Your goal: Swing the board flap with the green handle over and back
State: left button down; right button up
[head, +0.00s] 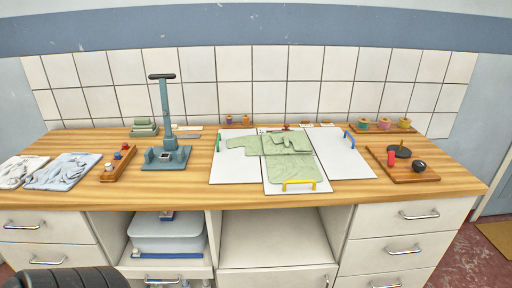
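A white folding board lies flat on the wooden worktop. Its left flap (235,170) carries the green handle (217,144) at its outer left edge. The right flap (342,160) has a blue handle (349,140) at its outer edge. A front flap (321,186) has a yellow handle (299,184). A pale green garment (289,144) lies over the middle of the board, with one part reaching left onto the left flap. Its right side shows no part spread over the right flap. Neither of my grippers shows in the head view.
A blue-grey press with a tall lever (166,155) stands left of the board, beside a wooden tray (119,164). Folded cloths (63,171) lie at the far left. A wooden board with a black stamp (419,166) and red piece (391,158) stands right. Small pots line the back.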

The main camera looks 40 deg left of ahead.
aim_at(232, 165)
jog(key=u, duration=1.6)
jog(key=i+j+z, duration=0.15)
jog(key=j+z, duration=0.15)
jog(key=j, duration=0.2)
